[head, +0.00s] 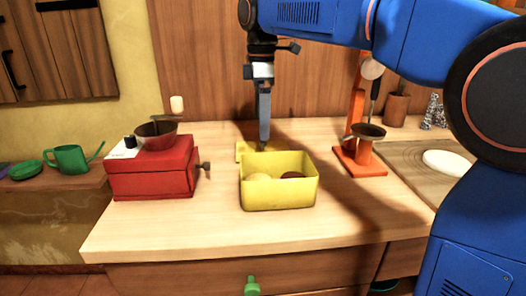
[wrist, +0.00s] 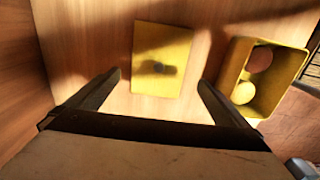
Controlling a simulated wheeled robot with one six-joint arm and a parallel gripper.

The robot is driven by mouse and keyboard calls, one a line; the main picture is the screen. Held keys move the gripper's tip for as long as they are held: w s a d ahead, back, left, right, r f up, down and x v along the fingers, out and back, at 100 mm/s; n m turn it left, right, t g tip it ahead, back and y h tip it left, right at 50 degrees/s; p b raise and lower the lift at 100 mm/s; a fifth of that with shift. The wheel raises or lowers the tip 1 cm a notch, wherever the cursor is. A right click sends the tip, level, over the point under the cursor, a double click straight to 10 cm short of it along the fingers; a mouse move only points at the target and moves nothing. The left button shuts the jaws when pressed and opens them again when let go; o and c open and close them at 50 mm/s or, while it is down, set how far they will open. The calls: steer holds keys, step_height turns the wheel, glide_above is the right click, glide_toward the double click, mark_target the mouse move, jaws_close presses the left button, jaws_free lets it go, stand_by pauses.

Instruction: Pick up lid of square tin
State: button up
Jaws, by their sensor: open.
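The lid of the square tin is a flat yellow square (wrist: 161,86) with a small dark knob in its middle. It lies on the counter behind the open tin and shows partly in the head view (head: 245,150), where the tin and my gripper cover some of it. The yellow square tin (head: 278,194) stands open with roundish items inside. It is at the right in the wrist view (wrist: 236,68). My gripper (head: 263,145) points down over the lid. In the wrist view its two fingers (wrist: 160,82) are spread on either side of the lid, with nothing between them gripped.
A red grinder (head: 152,174) stands left of the tin. An orange stand with a cup (head: 361,160) is to the right. A wooden board with a white disc (head: 447,163) lies at far right. The wooden wall is close behind the lid. The counter front is clear.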

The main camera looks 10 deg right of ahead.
mark_target(263, 147)
steer(key=shift+w+d+f, duration=0.1)
steer(key=shift+f, duration=1.7)
steer(key=shift+w+d+f, duration=0.1)
steer(key=shift+f, duration=1.7)
steer(key=shift+c, duration=0.6)
steer(key=c, duration=0.7)
